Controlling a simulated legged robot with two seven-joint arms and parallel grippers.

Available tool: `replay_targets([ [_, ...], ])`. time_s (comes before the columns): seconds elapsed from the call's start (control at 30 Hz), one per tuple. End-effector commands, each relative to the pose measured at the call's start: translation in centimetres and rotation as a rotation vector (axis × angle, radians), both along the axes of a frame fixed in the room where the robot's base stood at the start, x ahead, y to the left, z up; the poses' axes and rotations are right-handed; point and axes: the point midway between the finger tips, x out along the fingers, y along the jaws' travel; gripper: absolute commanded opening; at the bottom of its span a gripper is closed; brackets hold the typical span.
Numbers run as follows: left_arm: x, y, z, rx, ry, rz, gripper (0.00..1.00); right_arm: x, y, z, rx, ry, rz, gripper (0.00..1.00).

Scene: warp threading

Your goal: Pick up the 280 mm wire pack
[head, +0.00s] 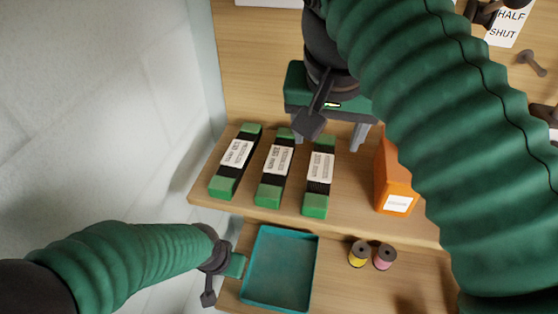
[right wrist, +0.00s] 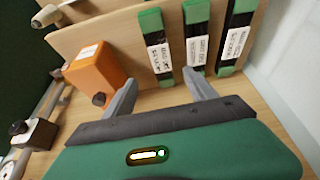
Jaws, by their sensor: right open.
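Three wire packs, black with green ends and white labels, lie side by side on the wooden shelf: a left one (head: 236,160), a middle one (head: 274,168) and a right one (head: 319,177). The label print is too small to read, so I cannot tell which is the 280 mm pack. My right gripper (head: 332,135) is open and empty near the far end of the right pack. In the right wrist view its fingers (right wrist: 160,77) stand apart, with that same pack (right wrist: 154,42) showing between their tips. My left gripper (head: 236,265) is beside the tray; its fingers are unclear.
An orange box (head: 394,182) stands right of the packs, close to my right gripper. Below the shelf are an empty teal tray (head: 250,268), a yellow spool (head: 359,254) and a pink spool (head: 384,256). A pale wall (head: 100,110) borders the left side.

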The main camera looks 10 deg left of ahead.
Motion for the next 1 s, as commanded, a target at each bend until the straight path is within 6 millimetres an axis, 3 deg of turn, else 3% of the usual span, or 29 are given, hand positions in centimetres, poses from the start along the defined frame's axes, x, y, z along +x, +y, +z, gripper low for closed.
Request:
replay_targets([
  [0.07,0.0,0.0,0.2,0.000,0.000,0.000,0.36,-0.1,0.9,0.6,-0.009,-0.008,0.007,0.65],
  [0.3,0.0,0.0,1.2,0.000,0.000,0.000,0.36,-1.2,6.6,3.6,-0.039,-0.034,0.026,0.65],
  [0.4,0.0,0.0,1.5,0.000,0.000,0.000,0.36,-1.5,7.9,4.1,-0.024,-0.020,0.016,0.65],
  [0.73,0.0,0.0,1.6,0.000,0.000,0.000,0.36,-1.3,8.0,3.6,0.005,0.006,-0.007,0.65],
  [0.93,0.0,0.0,1.6,0.000,0.000,0.000,0.36,-0.9,8.0,1.5,0.001,0.001,-0.002,0.65],
  [1.0,0.0,0.0,1.0,0.000,0.000,0.000,0.36,-0.1,8.1,-0.4,-0.002,0.001,-0.004,0.65],
])
